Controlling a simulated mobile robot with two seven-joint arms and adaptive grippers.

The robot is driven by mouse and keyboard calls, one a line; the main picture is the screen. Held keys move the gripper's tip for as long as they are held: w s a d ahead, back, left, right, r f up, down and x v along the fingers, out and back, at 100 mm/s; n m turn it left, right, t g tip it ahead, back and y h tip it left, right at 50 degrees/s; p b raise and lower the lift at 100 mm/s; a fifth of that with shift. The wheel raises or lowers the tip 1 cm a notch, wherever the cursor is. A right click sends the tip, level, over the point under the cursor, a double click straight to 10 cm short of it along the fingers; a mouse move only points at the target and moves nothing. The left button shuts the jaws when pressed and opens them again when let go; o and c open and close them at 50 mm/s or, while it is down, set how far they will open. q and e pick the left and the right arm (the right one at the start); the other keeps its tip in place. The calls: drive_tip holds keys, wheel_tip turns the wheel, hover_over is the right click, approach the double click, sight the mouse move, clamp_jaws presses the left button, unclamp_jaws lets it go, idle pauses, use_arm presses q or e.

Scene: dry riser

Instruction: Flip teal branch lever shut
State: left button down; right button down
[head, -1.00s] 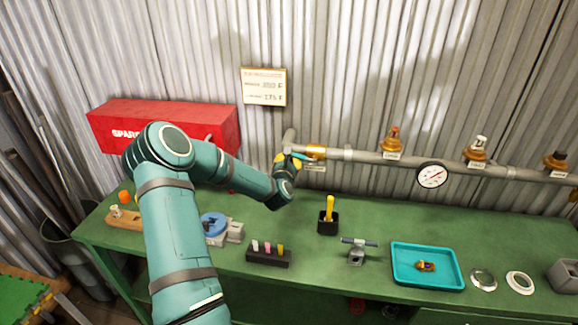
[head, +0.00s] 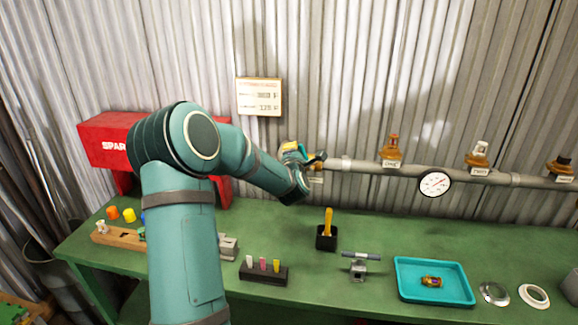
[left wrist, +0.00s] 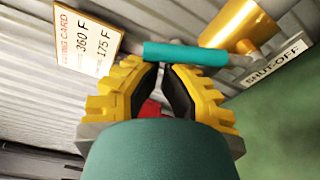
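The teal lever (left wrist: 185,54) lies across the left wrist view, just beyond my left fingertips and beside a brass valve body (left wrist: 228,34). A tag reading SHUT-OFF (left wrist: 274,65) is to its right. My left gripper (left wrist: 160,70) has yellow fingers with black pads. The tips are nearly together with nothing seen between them. They are very close to the lever; I cannot tell whether they touch it. In the head view my left gripper (head: 306,156) is at the left end of the pipe and hides most of the lever. My right gripper is not in view.
The grey pipe (head: 365,166) carries a gauge (head: 435,184) and several other valves to the right. A card (head: 259,97) hangs above. A red box (head: 103,142) is behind my arm. The green bench (head: 350,225) holds a black cup, a teal tray (head: 402,286) and small parts.

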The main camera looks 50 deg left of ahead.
sight(303, 148)
use_arm(q)
drive_tip(key=m+b, duration=0.1)
drive_tip(key=w+d+r+m+b, duration=0.1)
drive_tip(key=shift+w+d+m, duration=0.1)
drive_tip(key=shift+d+m, duration=0.15)
drive_tip(key=shift+m, duration=0.15)
drive_tip(key=shift+w+d+r+b, duration=0.25)
drive_tip(key=shift+d+b, duration=0.05)
drive_tip(key=shift+b, duration=0.35)
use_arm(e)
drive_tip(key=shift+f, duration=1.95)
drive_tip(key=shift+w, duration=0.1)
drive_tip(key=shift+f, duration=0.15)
